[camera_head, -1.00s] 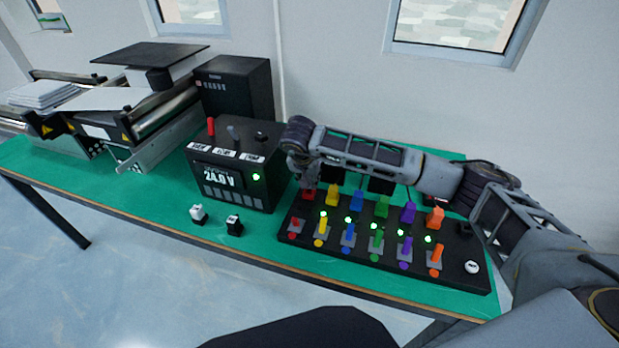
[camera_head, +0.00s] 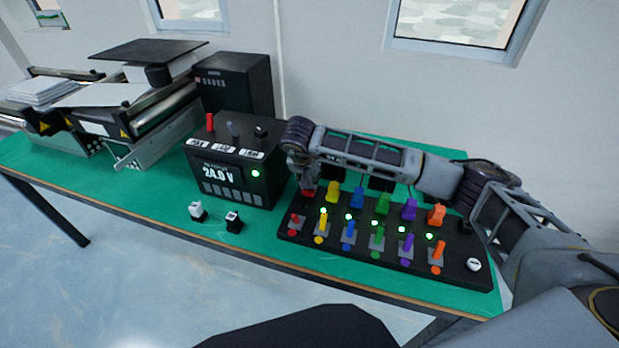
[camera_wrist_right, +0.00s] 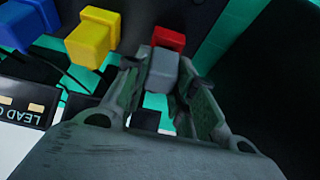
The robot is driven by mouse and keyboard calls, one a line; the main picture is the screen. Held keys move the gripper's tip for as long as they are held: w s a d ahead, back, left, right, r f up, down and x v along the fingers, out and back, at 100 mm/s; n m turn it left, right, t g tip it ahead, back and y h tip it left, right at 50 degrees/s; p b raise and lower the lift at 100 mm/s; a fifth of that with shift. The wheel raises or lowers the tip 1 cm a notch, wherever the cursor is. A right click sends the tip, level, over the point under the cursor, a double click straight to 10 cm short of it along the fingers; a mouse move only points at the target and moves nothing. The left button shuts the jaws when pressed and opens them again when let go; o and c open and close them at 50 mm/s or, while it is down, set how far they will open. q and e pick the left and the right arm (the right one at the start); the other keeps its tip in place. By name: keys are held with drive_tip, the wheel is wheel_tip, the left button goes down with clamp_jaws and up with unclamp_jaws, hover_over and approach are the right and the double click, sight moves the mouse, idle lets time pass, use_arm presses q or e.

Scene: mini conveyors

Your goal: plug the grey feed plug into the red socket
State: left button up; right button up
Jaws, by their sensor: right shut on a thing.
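My right gripper (camera_head: 303,187) is at the red socket at the left end of the back row on the black panel (camera_head: 455,262). In the right wrist view my right gripper (camera_wrist_right: 160,90) is shut on the grey feed plug (camera_wrist_right: 160,72). The red socket (camera_wrist_right: 168,38) is directly in front of the plug and in line with it. The two look to be touching; how deep the plug sits cannot be told. In the head view the red socket (camera_head: 307,193) shows just below the fingers, and the plug is hidden. My left gripper is out of view.
Yellow (camera_head: 333,188), blue, green, purple and orange blocks continue the row. Green lights glow by their switches; none shows lit by the red switch (camera_head: 294,219). A black power box (camera_head: 232,165) reads 24.0 V. White (camera_head: 198,211) and black (camera_head: 234,222) pieces lie in front.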

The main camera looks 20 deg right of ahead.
drive_tip(key=shift+f+b, duration=0.3)
drive_tip(key=shift+f, duration=0.2)
drive_tip(key=o, duration=1.1)
drive_tip(key=shift+r, duration=0.1)
drive_tip(key=shift+v, duration=3.95)
drive_tip(key=shift+r, duration=0.1)
